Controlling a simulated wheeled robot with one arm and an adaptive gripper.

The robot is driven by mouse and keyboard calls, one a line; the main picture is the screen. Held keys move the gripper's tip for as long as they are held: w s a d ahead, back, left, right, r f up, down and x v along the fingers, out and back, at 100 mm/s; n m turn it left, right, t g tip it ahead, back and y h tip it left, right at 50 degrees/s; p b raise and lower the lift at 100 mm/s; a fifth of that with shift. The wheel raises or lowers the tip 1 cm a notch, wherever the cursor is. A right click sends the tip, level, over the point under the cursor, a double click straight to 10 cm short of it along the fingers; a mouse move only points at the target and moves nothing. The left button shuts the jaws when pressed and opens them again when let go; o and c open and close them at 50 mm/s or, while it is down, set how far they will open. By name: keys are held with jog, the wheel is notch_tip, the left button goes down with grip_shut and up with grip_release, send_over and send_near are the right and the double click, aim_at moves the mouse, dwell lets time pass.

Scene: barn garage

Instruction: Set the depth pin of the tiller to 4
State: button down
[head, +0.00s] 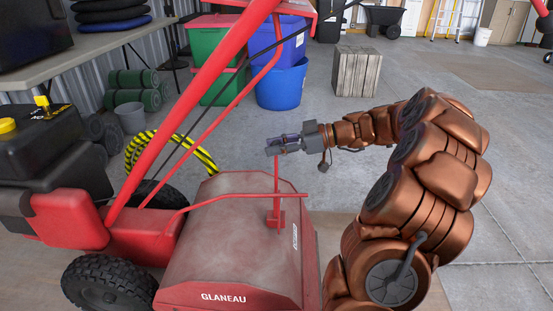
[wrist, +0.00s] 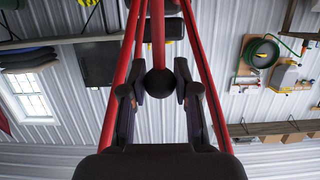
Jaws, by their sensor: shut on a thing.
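The red tiller (head: 240,235) stands at the front left, with a worn hood marked GLANEAU. A thin upright red rod (head: 276,185), which looks like the depth pin, rises from a small red bracket (head: 276,218) on the hood. My gripper (head: 272,148) is at the rod's upper end and hides its top. In the wrist view, a black ball knob (wrist: 160,82) on a red rod (wrist: 158,38) sits between the two fingers of my gripper (wrist: 160,92), which is shut on it. Depth numbers and the pin's setting cannot be read.
The tiller's long red handle bars (head: 195,90) slope up left of my gripper. Behind are a green bin (head: 212,45), a blue tub (head: 282,86) and a wooden crate (head: 357,72). The concrete floor (head: 500,125) at the right is clear.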

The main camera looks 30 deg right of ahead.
jog(key=shift+r, duration=0.95)
grip_release()
jog(key=shift+s+d, duration=0.1)
dwell(0.4)
jog(key=b+v, duration=0.1)
jog(key=v, duration=0.7)
jog(key=shift+s+d, duration=0.25)
jog(key=shift+s, duration=0.05)
dwell(0.5)
dwell(0.4)
